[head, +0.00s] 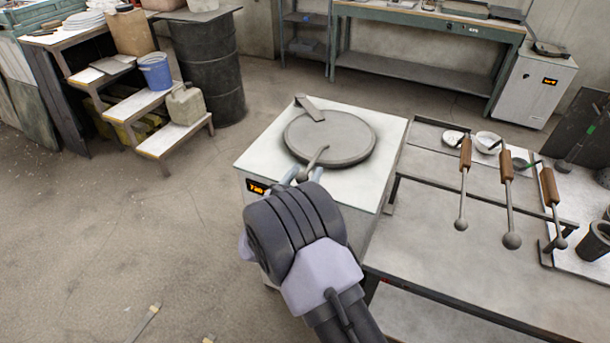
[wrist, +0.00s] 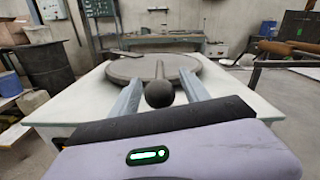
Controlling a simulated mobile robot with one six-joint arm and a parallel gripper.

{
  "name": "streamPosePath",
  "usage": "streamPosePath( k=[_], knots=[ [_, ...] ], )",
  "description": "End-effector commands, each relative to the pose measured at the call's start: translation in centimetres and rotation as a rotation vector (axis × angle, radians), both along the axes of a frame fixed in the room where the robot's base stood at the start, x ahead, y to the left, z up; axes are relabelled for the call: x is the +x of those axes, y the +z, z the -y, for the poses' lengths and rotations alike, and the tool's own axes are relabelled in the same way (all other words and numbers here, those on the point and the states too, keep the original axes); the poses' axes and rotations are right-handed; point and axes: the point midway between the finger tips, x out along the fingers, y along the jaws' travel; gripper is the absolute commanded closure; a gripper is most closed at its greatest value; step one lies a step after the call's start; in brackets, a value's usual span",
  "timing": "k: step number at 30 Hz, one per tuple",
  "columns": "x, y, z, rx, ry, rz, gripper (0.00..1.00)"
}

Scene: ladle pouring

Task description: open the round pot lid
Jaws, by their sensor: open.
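The round grey pot lid (head: 346,137) lies flat on top of the white box furnace (head: 384,120), which has an orange display on its front. A handle rod (head: 316,158) sticks out from the lid's near side; in the wrist view it ends in a dark ball knob (wrist: 159,94). My gripper (head: 301,175) is at the near edge of the furnace top. In the wrist view its two fingers (wrist: 161,92) are open, one on each side of the knob, with gaps visible between. The lid also shows in the wrist view (wrist: 130,69), beyond the fingers.
A metal table (head: 440,245) stands right of the furnace, with several wooden-handled ladles (head: 508,205) and small white bowls (head: 487,142). A dark barrel (head: 212,65), blue bucket (head: 155,70) and wooden steps (head: 135,104) stand back left.

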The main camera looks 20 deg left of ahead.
Motion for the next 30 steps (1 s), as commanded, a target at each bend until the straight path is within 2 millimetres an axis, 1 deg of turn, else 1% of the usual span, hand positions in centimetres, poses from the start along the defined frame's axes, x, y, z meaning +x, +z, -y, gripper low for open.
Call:
streamPosePath(
  k=[4,5,9,11,12,13,30],
  knots=[
    [-0.02,0.02,-0.01,0.0,0.0,0.0,0.46],
    [-0.03,0.02,-0.01,0.0,0.0,0.0,0.48],
    [-0.05,0.01,-0.02,0.0,0.0,0.0,0.76],
    [-0.05,0.01,-0.02,0.0,0.0,0.0,0.87],
    [-0.06,0.01,-0.02,0.0,0.0,0.0,0.95],
    [-0.06,0.01,-0.01,0.0,0.0,0.0,1.0],
    [-0.08,-0.03,0.0,0.0,0.0,-0.001,1.0]
  ],
)
